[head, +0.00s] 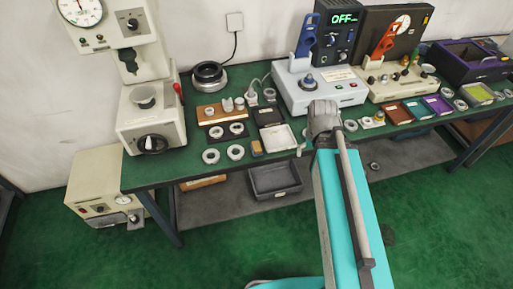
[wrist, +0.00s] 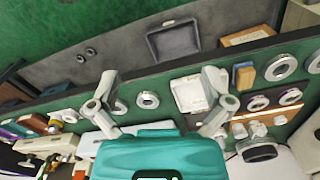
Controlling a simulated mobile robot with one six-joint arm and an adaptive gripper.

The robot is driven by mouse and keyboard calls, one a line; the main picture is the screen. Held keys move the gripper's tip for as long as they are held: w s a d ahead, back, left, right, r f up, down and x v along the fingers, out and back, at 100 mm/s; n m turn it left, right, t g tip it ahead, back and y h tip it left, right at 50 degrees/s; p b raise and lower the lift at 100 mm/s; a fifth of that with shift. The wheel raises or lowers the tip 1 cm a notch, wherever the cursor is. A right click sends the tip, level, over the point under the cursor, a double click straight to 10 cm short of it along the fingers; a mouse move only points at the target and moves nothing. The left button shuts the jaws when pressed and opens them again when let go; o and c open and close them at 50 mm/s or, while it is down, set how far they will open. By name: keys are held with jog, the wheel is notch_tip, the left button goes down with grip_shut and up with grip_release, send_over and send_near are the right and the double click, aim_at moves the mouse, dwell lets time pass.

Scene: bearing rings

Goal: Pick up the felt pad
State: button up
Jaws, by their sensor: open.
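No piece is plainly marked as the felt pad. A small tan block (head: 257,147) lies at the table's front edge, right of two rings; in the wrist view it shows a tan part and a blue part (wrist: 246,73). A dark flat mat (head: 213,136) under two rings is another flat piece; I cannot tell which is felt. My gripper (wrist: 161,84) is open and empty above the table's front edge, its fingers spread with a ring and a white tray in view between them. In the head view the arm hides most of it.
The white tray (head: 278,139) sits between the tan block and my gripper. Loose rings (head: 236,152) lie left of the block. Instrument boxes (head: 318,92) stand behind. A grey bin (head: 275,180) is on the shelf below.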

jog(key=w+a+n, duration=0.7)
jog(key=a+n, duration=0.1)
jog(key=n, duration=0.2)
jog(key=r+n+p, duration=0.1)
jog(key=n, duration=1)
send_over(257, 146)
jog(key=shift+s+r, duration=0.1)
jog(key=shift+r, duration=0.1)
jog(key=shift+f, duration=0.15)
notch_tip(257, 146, down, 8)
jog(key=b, duration=0.8)
jog(key=shift+f, duration=0.2)
jog(key=shift+w+a+f+b, duration=0.1)
jog(key=shift+f+b, duration=1.2)
jog(key=shift+b, duration=0.1)
jog(key=shift+w+f+b, duration=0.1)
jog(key=shift+f+b, duration=1.2)
jog(key=shift+b, duration=0.05)
jog(key=shift+c, duration=0.3)
